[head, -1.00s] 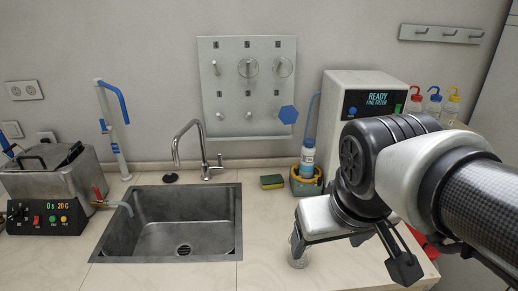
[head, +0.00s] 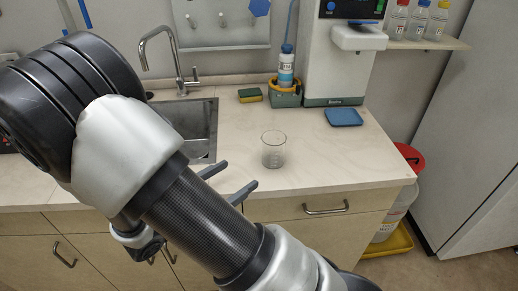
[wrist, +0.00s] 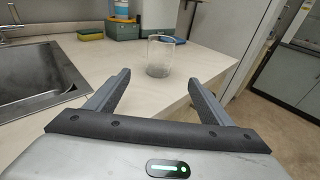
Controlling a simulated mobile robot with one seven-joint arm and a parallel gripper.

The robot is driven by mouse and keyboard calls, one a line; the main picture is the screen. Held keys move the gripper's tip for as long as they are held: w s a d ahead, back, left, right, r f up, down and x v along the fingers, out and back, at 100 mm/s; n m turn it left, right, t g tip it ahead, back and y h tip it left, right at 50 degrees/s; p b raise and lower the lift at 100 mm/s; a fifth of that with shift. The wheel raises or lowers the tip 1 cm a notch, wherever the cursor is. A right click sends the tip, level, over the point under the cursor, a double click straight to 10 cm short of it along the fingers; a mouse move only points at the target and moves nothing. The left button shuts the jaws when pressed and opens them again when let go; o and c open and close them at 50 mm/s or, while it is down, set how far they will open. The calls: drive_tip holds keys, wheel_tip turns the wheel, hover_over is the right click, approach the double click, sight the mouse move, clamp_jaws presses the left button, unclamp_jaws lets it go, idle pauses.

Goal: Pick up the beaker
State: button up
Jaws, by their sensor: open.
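A clear glass beaker (head: 273,150) stands upright on the pale countertop, right of the sink in the head view. In the wrist view the beaker (wrist: 160,57) is ahead of my gripper, between the lines of the two fingers. My gripper (head: 234,180) is open and empty near the counter's front edge, left of and nearer than the beaker. In the wrist view both fingers of my gripper (wrist: 158,92) are spread wide, and neither touches the beaker. The palm side of my gripper is hidden behind my arm in the head view.
A metal sink (head: 190,125) lies left of the beaker. Behind stand a sponge (head: 250,95), a bottle (head: 286,68) in a green holder (head: 285,97), a white machine (head: 335,75) and a blue tray (head: 343,117). The counter around the beaker is clear. A red-lidded bin (head: 408,160) stands right.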

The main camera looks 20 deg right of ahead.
sight(265, 156)
drive_tip(key=b+x, duration=0.1)
drive_tip(key=x, duration=1.1)
drive_tip(key=shift+w+a+f, duration=0.1)
drive_tip(key=shift+w+f, duration=0.05)
drive_tip(key=shift+w, duration=0.1)
drive_tip(key=shift+b+x, duration=0.45)
drive_tip(key=shift+x, duration=2.2)
drive_tip(key=shift+s+f, duration=0.1)
drive_tip(key=shift+s, duration=0.05)
drive_tip(key=c, duration=1.2)
